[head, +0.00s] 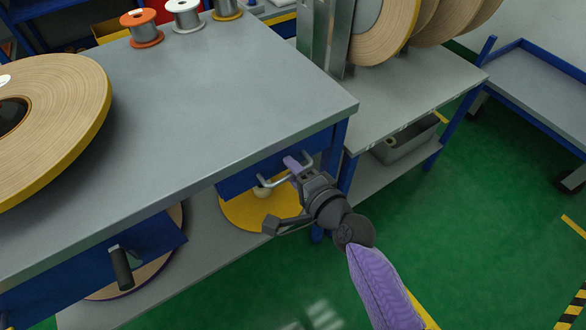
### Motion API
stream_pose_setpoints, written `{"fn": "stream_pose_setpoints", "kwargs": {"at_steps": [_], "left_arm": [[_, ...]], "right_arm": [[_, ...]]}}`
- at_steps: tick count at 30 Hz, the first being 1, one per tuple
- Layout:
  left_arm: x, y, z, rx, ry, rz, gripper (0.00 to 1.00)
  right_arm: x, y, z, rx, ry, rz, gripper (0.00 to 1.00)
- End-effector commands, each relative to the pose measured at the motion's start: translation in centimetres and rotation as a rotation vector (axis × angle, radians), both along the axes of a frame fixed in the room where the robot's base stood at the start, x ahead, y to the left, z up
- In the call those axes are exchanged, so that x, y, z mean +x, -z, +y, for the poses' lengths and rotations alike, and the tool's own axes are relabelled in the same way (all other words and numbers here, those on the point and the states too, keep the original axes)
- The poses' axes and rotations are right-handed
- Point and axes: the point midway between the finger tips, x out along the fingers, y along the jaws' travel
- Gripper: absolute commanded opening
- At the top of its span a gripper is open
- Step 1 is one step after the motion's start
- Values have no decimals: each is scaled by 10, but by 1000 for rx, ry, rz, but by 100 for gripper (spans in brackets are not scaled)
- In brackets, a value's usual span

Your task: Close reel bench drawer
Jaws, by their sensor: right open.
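The reel bench (215,95) has a grey top and blue frame. Under its right end is a blue drawer front (236,182) with a pale metal bar handle (262,180). How far this drawer stands out is hard to tell from above. My right gripper (281,195) is open at the handle. One finger with a purple tip is at the bar; the other is spread lower, in front of the bench. Whether the finger touches the bar I cannot tell. Another blue front (160,240) with a black handle (121,268) is at the left. My left gripper is not in view.
A large tape reel (75,105) lies on the bench at left; small spools (143,30) stand at the back. A yellow disc (245,212) is on the lower shelf. A second bench (420,85) with upright reels adjoins at right. Green floor (470,220) is open at right.

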Motion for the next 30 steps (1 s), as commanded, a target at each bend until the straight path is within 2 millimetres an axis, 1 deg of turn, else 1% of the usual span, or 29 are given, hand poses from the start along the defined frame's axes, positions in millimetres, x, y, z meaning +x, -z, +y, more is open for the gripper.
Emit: {"fn": "stream_pose_setpoints", "kwargs": {"at_steps": [2, 7, 10, 13, 17, 23, 30], "left_arm": [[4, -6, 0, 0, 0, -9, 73], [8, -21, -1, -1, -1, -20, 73], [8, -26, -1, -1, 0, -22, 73], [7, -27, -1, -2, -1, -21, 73], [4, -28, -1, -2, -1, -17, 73], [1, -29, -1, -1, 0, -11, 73], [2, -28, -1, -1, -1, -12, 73]], "right_arm": [[-9, -5, -7, -3, 0, -1, 45], [-39, -15, -28, -5, -2, -1, 45], [-57, -18, -42, -6, -2, 0, 45], [-69, -20, -50, -4, -2, -1, 45], [-75, -21, -54, -1, -1, 0, 45], [-75, -20, -55, 0, -1, 0, 45], [-75, -20, -55, -1, -1, 0, 45]]}}
